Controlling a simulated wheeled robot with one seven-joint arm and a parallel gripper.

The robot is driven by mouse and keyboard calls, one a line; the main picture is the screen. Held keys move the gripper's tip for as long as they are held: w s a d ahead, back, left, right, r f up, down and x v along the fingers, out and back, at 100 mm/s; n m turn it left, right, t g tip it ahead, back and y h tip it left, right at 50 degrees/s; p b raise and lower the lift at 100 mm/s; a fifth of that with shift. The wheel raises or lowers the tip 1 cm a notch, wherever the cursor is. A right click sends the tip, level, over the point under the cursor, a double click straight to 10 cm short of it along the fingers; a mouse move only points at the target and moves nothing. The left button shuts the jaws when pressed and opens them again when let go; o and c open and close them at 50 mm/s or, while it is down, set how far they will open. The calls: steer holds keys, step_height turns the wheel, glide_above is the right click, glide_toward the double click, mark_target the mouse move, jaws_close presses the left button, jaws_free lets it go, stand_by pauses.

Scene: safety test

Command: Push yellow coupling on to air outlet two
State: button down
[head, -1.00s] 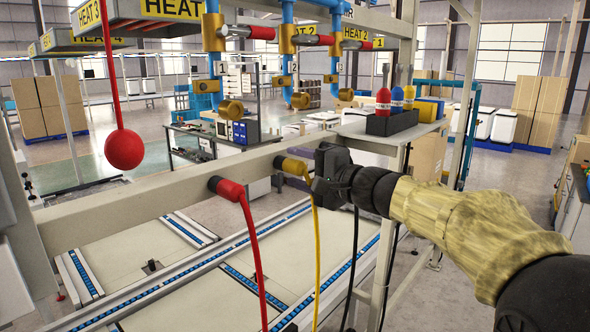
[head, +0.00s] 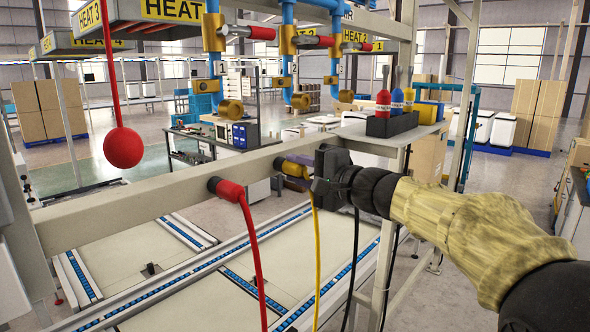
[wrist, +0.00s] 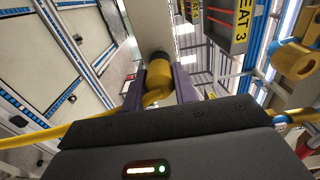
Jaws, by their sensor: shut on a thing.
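The yellow coupling (head: 293,168), with a yellow hose (head: 316,240) hanging from it, sits at a black socket on the beige beam. In the wrist view, the yellow coupling (wrist: 158,76) lies between my two purple fingers, its far end against the black socket. My gripper (head: 303,174) is shut on it; the fingers also show in the wrist view (wrist: 159,94). Air outlet two (head: 299,100) is a brass fitting on the middle blue pipe, labelled 2, above the beam and apart from the coupling.
A red coupling (head: 229,190) with a red hose sits on the beam (head: 130,208) to the left. Brass outlets flank outlet two (head: 230,108) (head: 346,95). A red ball (head: 124,148) hangs at left. A black holder (head: 391,124) with coloured bottles stands at right.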

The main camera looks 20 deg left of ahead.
mark_target(305, 172)
steer(key=shift+d+f, duration=0.1)
steer(key=shift+b+v, duration=1.6)
steer(key=shift+v, duration=1.25)
steer(key=shift+s, duration=0.15)
